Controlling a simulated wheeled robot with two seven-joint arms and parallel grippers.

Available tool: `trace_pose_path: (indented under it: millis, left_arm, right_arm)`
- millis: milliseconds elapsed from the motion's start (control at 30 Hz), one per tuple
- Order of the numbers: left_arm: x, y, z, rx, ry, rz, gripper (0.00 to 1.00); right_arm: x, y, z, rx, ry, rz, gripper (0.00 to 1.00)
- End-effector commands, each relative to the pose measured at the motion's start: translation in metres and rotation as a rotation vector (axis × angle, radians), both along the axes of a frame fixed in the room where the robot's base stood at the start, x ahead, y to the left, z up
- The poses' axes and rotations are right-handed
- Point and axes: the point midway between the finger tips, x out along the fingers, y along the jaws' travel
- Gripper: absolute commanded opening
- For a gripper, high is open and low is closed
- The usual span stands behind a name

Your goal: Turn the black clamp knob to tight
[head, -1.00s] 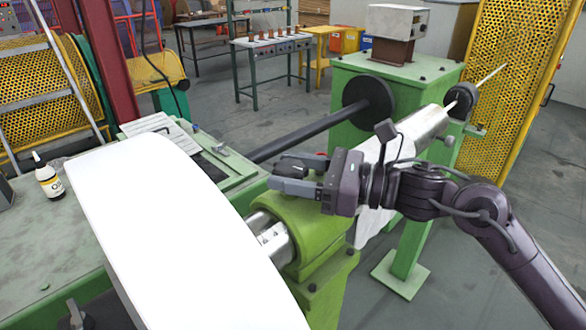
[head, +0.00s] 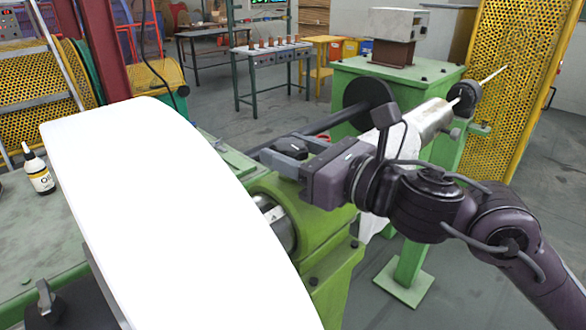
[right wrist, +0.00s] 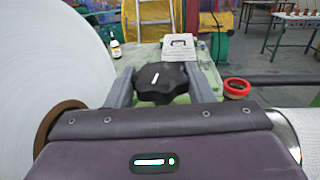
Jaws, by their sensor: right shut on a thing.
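The black clamp knob (head: 292,143) sits above the green housing beside the white reel. In the right wrist view the knob (right wrist: 160,84) is lobed, with a short white mark on its top. My right gripper (head: 284,153) reaches it from the right, with one grey finger on each side. In the right wrist view my right gripper (right wrist: 162,88) is shut on the knob, and the fingers hide its sides. The lower part of the knob is hidden. My left gripper is not in view.
The large white reel (head: 150,200) fills the near left. The green housing (head: 315,235) lies under my right gripper. A red ring (right wrist: 237,87) lies to the right of the knob. A bottle (head: 39,172) stands on the green bench at left. Yellow mesh guards stand behind.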

Motion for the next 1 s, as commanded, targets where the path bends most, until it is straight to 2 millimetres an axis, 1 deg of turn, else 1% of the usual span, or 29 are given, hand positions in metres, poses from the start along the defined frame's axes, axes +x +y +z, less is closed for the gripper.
trace_pose_path:
  millis: [33,300,433,733,1000]
  left_arm:
    - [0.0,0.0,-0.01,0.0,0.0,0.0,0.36]
    - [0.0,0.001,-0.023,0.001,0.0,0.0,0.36]
    - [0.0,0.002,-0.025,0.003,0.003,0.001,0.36]
    - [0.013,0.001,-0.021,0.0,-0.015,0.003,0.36]
    - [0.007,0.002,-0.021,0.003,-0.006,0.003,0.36]
  right_arm:
    - [-0.002,0.002,-0.002,0.003,-0.007,-0.042,0.25]
    - [-0.003,0.003,0.002,0.004,-0.006,-0.293,0.25]
    - [-0.003,0.004,0.003,0.005,-0.005,-0.402,0.25]
    - [-0.002,0.004,0.003,0.004,-0.001,-0.592,0.25]
    - [-0.001,0.003,0.002,0.004,0.002,-0.673,0.25]
